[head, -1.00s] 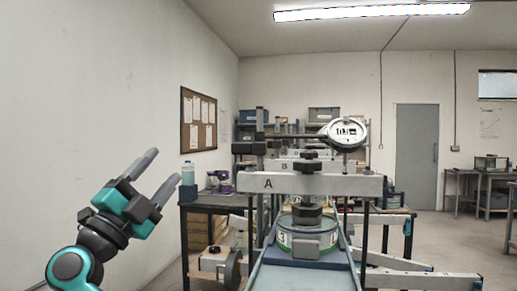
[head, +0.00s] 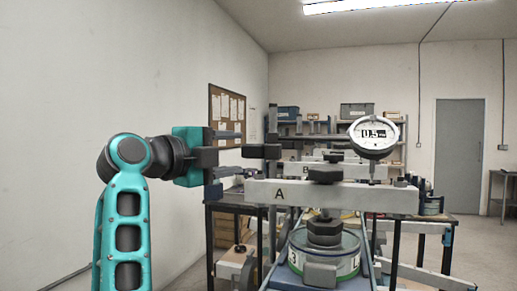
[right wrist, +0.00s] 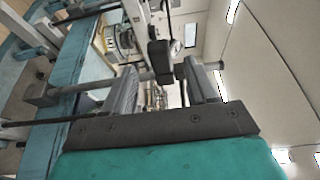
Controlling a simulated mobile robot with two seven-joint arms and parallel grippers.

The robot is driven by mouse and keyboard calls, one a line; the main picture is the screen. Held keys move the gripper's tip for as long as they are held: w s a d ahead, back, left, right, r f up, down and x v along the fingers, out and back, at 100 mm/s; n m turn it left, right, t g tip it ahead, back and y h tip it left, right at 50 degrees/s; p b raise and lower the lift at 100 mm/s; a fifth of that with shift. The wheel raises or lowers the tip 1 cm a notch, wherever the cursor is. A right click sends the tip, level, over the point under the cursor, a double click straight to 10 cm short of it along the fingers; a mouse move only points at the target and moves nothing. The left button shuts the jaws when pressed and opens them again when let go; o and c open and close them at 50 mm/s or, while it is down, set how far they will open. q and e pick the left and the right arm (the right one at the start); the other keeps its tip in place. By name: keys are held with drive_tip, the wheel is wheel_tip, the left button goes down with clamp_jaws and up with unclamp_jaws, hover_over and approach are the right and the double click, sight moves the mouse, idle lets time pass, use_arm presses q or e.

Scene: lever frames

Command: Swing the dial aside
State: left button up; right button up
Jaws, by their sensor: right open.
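The dial (head: 375,135) is a round white-faced gauge reading about 0.5. It stands above the right part of the pale lever beam marked A (head: 340,199). A thin horizontal rod (head: 315,137) runs left from it toward a dark block (head: 262,151) near an upright post. My right gripper (head: 241,153) is open and points right, just left of that block. In the right wrist view the block (right wrist: 160,58) shows between and just beyond the open fingers (right wrist: 161,82). I cannot tell whether they touch it. My left gripper is not in view.
A round labelled container (head: 323,258) with a dark stacked weight sits under beam A. More lever frames stand behind. A workbench (head: 225,208) is behind on the left, and a grey door (head: 459,150) is at the back right.

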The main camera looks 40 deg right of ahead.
sight(258, 151)
drive_tip(key=d, duration=0.5)
drive_tip(key=d+p, duration=0.1)
drive_tip(key=d, duration=0.2)
drive_tip(key=shift+w+d, duration=0.1)
drive_tip(key=shift+w, duration=0.25)
clamp_jaws()
